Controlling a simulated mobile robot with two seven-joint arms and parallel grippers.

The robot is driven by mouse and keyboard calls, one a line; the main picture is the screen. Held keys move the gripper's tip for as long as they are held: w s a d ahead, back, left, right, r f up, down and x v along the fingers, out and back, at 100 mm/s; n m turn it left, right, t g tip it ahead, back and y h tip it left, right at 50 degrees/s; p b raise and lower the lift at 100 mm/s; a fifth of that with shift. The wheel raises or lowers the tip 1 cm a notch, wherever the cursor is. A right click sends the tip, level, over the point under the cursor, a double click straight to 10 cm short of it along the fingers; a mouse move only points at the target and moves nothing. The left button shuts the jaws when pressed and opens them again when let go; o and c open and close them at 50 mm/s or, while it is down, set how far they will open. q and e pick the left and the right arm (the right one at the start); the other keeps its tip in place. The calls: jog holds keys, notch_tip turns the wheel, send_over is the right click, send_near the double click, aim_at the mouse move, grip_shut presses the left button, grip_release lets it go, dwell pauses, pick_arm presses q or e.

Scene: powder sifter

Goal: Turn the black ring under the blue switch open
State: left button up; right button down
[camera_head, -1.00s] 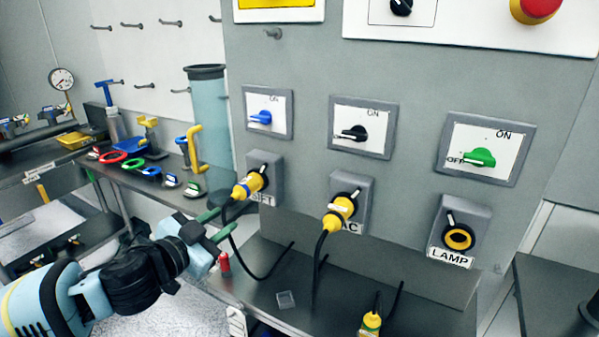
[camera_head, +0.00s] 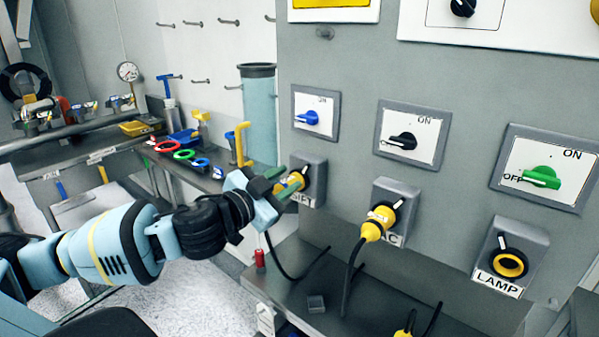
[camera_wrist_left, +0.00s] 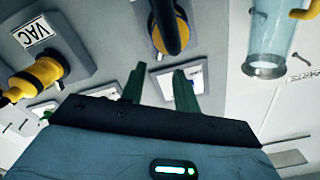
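The blue switch (camera_head: 312,118) sits on a white plate in a grey frame on the panel. Below it is a grey socket box (camera_head: 318,172) with a label partly hidden by my gripper. A yellow plug (camera_head: 298,180) is in this socket, and the black ring (camera_head: 305,170) with a white mark is around it, partly covered. My left gripper (camera_head: 280,181) is open and empty, with its green fingers beside the plug. In the left wrist view the fingers (camera_wrist_left: 160,84) are apart, and the socket with its dark ring (camera_wrist_left: 171,24) lies beyond them. My right gripper is not in view.
A VAC socket with a yellow plug (camera_head: 378,222) and a LAMP socket (camera_head: 509,263) stand to the right. Black cables hang over the dark shelf (camera_head: 340,285) below. A clear cylinder (camera_head: 259,115) and a tool bench (camera_head: 200,182) are at the left.

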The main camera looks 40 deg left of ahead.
aim_at(306, 168)
pick_arm(q)
jog(key=w, duration=0.3)
jog(key=shift+w+d+r, duration=0.1)
jog(key=shift+w, duration=0.3)
jog(key=shift+w+d+p, duration=0.1)
jog(key=shift+w+p, duration=0.2)
jog(key=shift+w, duration=0.4)
jog(key=shift+c, duration=0.4)
grip_shut()
